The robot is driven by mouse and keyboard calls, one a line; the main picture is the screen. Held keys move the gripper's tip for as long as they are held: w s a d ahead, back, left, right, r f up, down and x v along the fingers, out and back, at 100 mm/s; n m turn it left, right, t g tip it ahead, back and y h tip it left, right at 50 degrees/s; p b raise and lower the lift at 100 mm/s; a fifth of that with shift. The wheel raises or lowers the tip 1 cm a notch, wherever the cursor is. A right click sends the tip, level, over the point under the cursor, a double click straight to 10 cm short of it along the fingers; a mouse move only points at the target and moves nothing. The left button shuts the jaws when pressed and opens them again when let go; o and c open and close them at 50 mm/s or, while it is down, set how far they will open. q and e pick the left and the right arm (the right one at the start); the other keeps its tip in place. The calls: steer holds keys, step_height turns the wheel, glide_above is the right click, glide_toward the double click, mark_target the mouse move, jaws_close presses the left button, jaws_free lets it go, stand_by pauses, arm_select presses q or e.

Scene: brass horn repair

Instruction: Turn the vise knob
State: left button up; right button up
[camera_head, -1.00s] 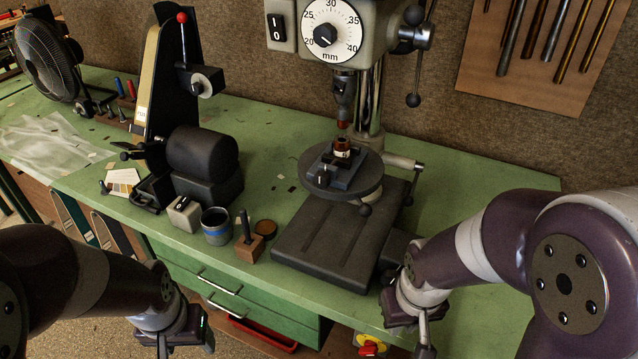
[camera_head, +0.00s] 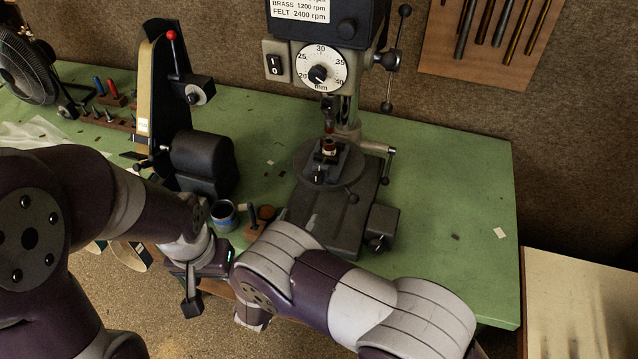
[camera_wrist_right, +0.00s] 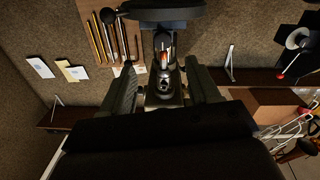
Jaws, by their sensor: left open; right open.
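The small dark vise (camera_head: 340,165) sits on the round drill press table, with a reddish-brown part upright in it. Its knob (camera_head: 318,177) shows small at the vise's front left. No gripper touches the vise in the head view. My left gripper (camera_head: 191,298) hangs in front of the bench edge, below and left of the vise, and holds nothing I can see. My right arm crosses the lower middle; its fingers are not clear there. In the right wrist view my right gripper (camera_wrist_right: 163,80) is open, its two dark fingers apart, with drill press parts seen beyond them.
The drill press (camera_head: 318,70) rises above the vise, with a side lever (camera_head: 389,105). A belt grinder (camera_head: 200,160) and a blue-banded cup (camera_head: 224,214) stand to the left. The green bench (camera_head: 450,190) is mostly clear on the right.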

mark_target(316, 181)
steer(key=b+x, duration=0.1)
steer(key=x, duration=1)
steer(key=shift+w+a, duration=0.15)
steer(key=shift+w, duration=0.05)
steer(key=shift+a, duration=0.1)
steer(key=shift+s, duration=0.1)
steer(key=c, duration=1)
